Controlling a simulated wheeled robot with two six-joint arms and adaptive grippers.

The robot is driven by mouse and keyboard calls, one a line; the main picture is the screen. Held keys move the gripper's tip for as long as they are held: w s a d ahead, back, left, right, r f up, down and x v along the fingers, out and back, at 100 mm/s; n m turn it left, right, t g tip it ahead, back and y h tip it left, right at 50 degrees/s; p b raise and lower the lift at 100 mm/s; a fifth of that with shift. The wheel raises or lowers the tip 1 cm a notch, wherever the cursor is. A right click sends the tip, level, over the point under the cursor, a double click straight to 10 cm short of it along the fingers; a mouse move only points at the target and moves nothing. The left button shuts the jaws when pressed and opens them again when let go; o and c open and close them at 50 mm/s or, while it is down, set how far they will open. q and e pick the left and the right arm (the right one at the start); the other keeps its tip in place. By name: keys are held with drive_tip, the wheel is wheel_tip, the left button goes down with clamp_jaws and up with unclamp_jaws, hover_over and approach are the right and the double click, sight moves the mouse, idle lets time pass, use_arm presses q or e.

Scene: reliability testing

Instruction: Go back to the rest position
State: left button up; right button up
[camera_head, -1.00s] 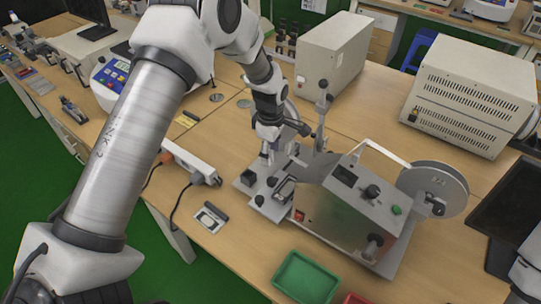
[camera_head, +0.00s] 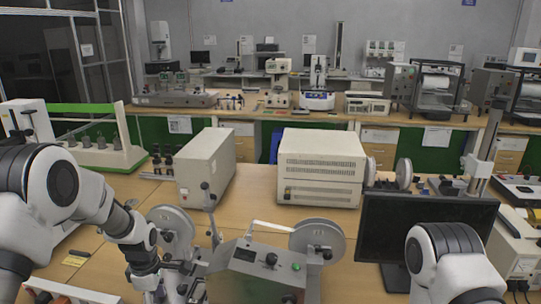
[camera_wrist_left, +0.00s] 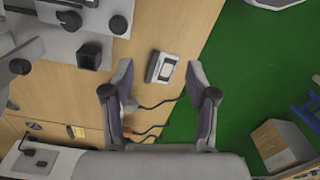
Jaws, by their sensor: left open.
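My left arm (camera_head: 75,190) comes in from the left in the head view and bends down towards the bench. Its wrist (camera_head: 143,262) is beside the tabletop machine (camera_head: 262,262) with grey discs, and the fingers are not clear there. In the left wrist view my left gripper (camera_wrist_left: 158,75) has its two fingers wide apart with nothing held. A small white-framed device (camera_wrist_left: 162,68) lies on the bench below, seen between the fingertips. My right arm (camera_head: 450,262) shows only as a white joint at the lower right, and its gripper is out of view.
A beige box (camera_head: 205,165) and a vented cabinet (camera_head: 320,170) stand behind the machine. A black monitor (camera_head: 425,235) stands at the right. In the wrist view, cables (camera_wrist_left: 150,130) lie near the fingers, and green floor (camera_wrist_left: 240,75) is right of the bench edge.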

use_arm(q)
drive_tip(key=s+d+f+g+b, duration=0.1)
drive_tip(key=s+f+g, duration=0.2)
drive_tip(key=s+f, duration=0.65)
drive_tip(key=s+d+f+m+t, duration=0.1)
drive_tip(key=s+f+m, duration=0.4)
drive_tip(key=s+m, duration=0.4)
drive_tip(key=s+d+f+m+t+b, duration=0.1)
drive_tip(key=s+f+m, duration=0.3)
drive_tip(key=s+m, duration=0.5)
drive_tip(key=s+t, duration=0.1)
drive_tip(key=s, duration=0.4)
drive_tip(key=shift+d+f+b, duration=0.25)
drive_tip(key=shift+f+b, duration=0.05)
drive_tip(key=shift+f, duration=0.05)
drive_tip(key=shift+s, duration=0.15)
